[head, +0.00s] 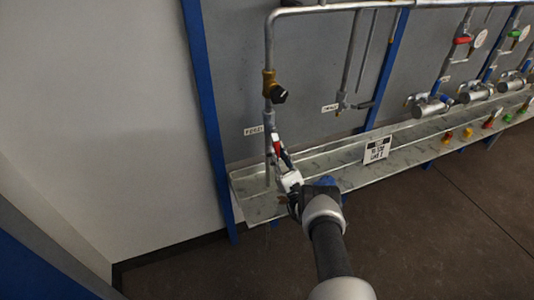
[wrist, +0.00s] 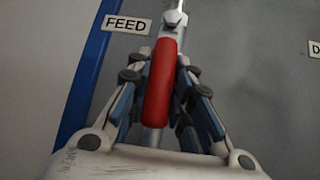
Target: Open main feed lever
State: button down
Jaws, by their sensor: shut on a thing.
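The main feed lever is a red handle (wrist: 160,85) on the grey feed pipe (head: 268,118), just beside the sign reading FEED (wrist: 127,24). In the head view the red lever (head: 277,143) slants down along the pipe toward my gripper (head: 283,160). In the wrist view my gripper (wrist: 160,95) is shut on the red handle, with a finger on each side of it. The handle points down toward the gripper's palm, and its upper end meets a metal valve body (wrist: 174,18). The fingertips are partly hidden behind the handle in the wrist view.
A brass fitting with a black knob (head: 279,94) sits higher on the pipe. A metal trough (head: 330,158) runs below, with a small sign (head: 377,149) on its edge. Another pipe with a grey lever (head: 362,105) stands to the right. Floor (head: 430,230) in front is clear.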

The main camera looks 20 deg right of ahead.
jog(key=shift+a+m+h, duration=0.25)
jog(key=shift+m+h, duration=0.15)
jog(key=shift+m, duration=0.2)
jog(key=c, duration=1.4)
grip_release()
jog(key=shift+h, duration=0.3)
jog(key=shift+n+y, duration=0.5)
